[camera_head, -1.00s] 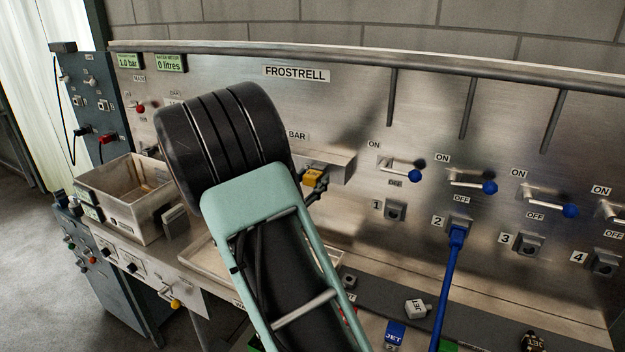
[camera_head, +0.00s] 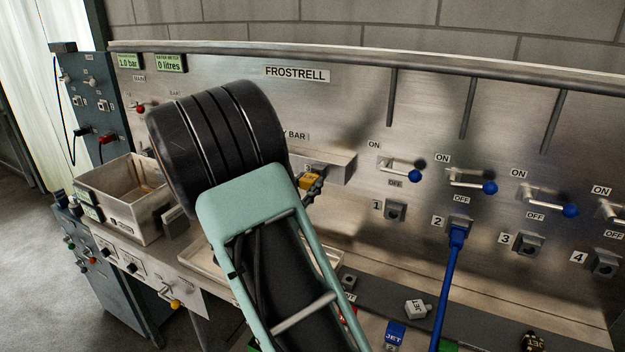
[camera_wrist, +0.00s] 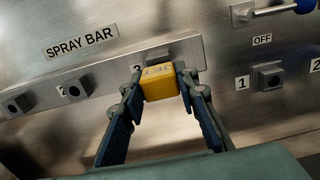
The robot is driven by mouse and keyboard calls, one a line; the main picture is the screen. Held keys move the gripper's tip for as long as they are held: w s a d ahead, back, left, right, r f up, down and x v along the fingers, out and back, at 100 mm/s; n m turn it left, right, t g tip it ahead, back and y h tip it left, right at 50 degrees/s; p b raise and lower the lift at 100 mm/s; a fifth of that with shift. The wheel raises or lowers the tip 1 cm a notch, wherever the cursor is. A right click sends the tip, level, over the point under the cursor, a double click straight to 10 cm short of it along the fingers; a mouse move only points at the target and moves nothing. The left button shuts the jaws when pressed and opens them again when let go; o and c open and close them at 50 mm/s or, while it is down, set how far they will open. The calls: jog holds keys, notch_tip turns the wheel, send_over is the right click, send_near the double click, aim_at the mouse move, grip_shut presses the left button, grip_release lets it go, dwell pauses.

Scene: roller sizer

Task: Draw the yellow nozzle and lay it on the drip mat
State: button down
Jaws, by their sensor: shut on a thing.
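The yellow nozzle (camera_head: 310,181) is at the front of the spray bar (camera_head: 335,168), near its right end. In the wrist view the nozzle (camera_wrist: 158,81) sits between both fingertips of my gripper (camera_wrist: 160,82), which is shut on it. The nozzle overlaps the bar by the partly hidden label 3, and I cannot tell whether its back end is still in the socket. Two bar sockets to its left are empty. In the head view my wrist hides most of my gripper (camera_head: 314,187). I cannot clearly identify the drip mat; a dark strip (camera_head: 375,292) runs along the bench.
Blue-knobbed levers (camera_head: 412,175) stick out from the panel right of the bar. A blue hose (camera_head: 446,285) hangs from outlet 2. A metal bin (camera_head: 118,208) and a shallow tray (camera_head: 200,262) are at left.

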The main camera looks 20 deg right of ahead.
aim_at(306, 186)
jog(key=shift+v, duration=2.1)
